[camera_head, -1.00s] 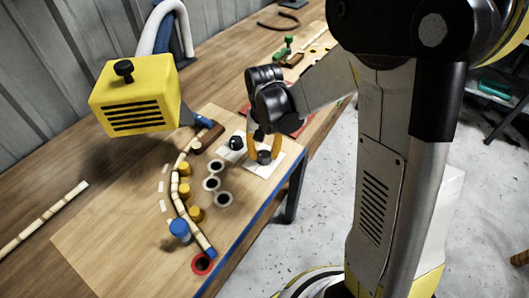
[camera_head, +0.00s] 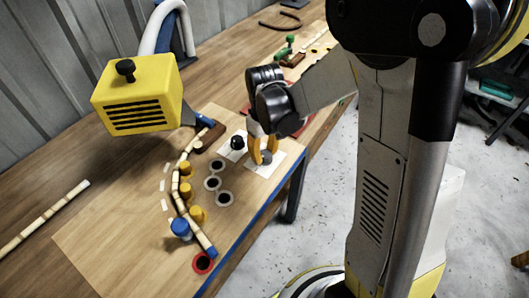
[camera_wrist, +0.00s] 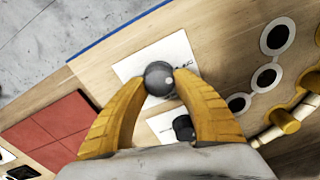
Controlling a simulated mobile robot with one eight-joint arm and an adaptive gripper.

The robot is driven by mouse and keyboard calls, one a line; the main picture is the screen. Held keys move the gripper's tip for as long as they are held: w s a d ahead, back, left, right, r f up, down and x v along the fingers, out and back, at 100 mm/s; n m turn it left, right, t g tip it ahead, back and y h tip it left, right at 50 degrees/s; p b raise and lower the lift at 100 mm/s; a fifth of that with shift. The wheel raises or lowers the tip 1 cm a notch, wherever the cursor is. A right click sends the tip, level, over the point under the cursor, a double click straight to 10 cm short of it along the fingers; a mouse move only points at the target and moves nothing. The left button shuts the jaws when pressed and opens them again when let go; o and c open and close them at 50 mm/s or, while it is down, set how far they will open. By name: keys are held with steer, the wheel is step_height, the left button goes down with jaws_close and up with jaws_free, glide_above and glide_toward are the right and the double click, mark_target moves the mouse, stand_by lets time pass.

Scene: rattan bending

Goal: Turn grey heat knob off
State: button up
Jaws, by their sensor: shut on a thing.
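The grey heat knob (camera_head: 266,157) stands on a white card (camera_head: 277,169) near the blue-edged front of the board. My gripper (camera_head: 263,152) reaches down over it, with its yellow fingers shut on the knob's sides. In the wrist view the round grey knob (camera_wrist: 159,78) sits between the two yellow fingertips of my gripper (camera_wrist: 161,81). Any pointer or mark on the knob is too small to read.
A black knob (camera_head: 237,142) stands close by on another white card. Several ringed black holes (camera_head: 213,182) and a segmented rattan pole (camera_head: 177,185) against yellow pegs lie to the left. A yellow heater box (camera_head: 138,95) overhangs the board.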

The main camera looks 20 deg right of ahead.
mark_target(264, 153)
stand_by(0.4)
steer(key=o, duration=1.2)
steer(key=shift+r, duration=0.1)
step_height(264, 153, up, 12)
steer(key=shift+f, duration=0.1)
steer(key=shift+s, duration=0.1)
steer(key=s+r+m+t, duration=0.1)
steer(key=s+t, duration=0.1)
steer(key=s, duration=0.2)
steer(key=s+r+m+t, duration=0.1)
steer(key=s+t, duration=0.1)
steer(key=s, duration=0.2)
steer(key=s+r+m+t, duration=0.2)
steer(key=s+t, duration=0.1)
steer(key=s, duration=0.2)
steer(key=shift+d, duration=0.1)
